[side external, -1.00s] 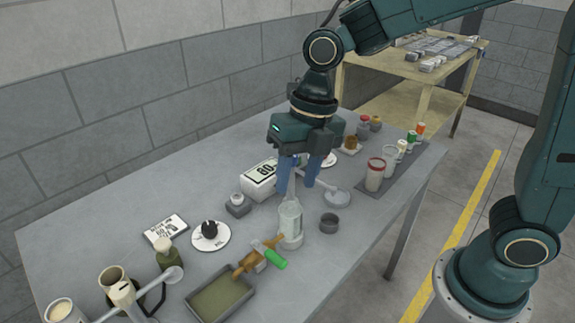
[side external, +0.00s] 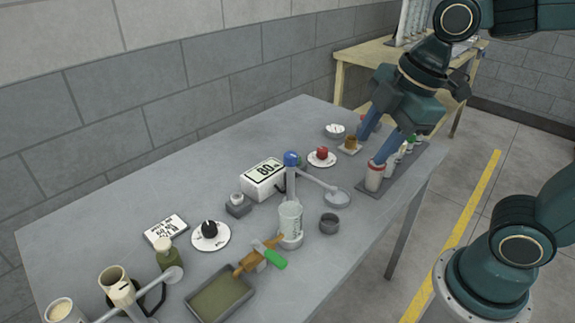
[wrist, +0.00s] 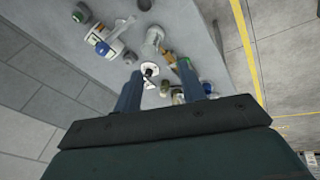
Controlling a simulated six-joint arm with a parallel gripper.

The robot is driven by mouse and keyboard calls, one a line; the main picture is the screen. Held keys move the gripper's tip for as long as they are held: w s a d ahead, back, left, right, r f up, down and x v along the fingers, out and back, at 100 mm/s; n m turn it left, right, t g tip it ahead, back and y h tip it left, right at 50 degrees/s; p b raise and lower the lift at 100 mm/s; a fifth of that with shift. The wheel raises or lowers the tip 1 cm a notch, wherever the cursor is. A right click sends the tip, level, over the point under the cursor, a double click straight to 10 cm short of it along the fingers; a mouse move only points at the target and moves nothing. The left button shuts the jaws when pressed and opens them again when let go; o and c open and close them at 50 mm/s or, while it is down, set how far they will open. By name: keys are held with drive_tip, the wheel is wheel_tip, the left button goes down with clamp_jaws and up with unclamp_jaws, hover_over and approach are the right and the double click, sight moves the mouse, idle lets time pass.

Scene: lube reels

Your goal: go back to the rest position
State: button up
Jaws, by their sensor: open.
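My gripper (side external: 370,150) is open in the side external view, with its two blue fingers spread above the far right part of the table. Nothing shows between the fingers. The fingers overlap the red-capped jar (side external: 375,178) and the small bottles behind it in this view, so I cannot tell the gap to them. In the wrist view my gripper (wrist: 160,66) also shows as two separate fingers, with the table beyond them.
A blue-knobbed post (side external: 291,175) stands beside the white box marked 80 (side external: 263,180). A clear jar (side external: 290,222), a green-handled tool (side external: 272,260) and a shallow tray (side external: 190,298) stand nearer the front. The left-middle table surface (side external: 110,210) is bare.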

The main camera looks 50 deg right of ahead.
drive_tip(key=s+d+m+t+h, duration=0.1)
drive_tip(key=s+d+m, duration=0.3)
drive_tip(key=m, duration=0.9)
drive_tip(key=shift+s+d+t, duration=0.35)
drive_tip(key=shift+s+t, duration=0.05)
drive_tip(key=shift+s, duration=0.85)
drive_tip(key=shift+r, duration=0.1)
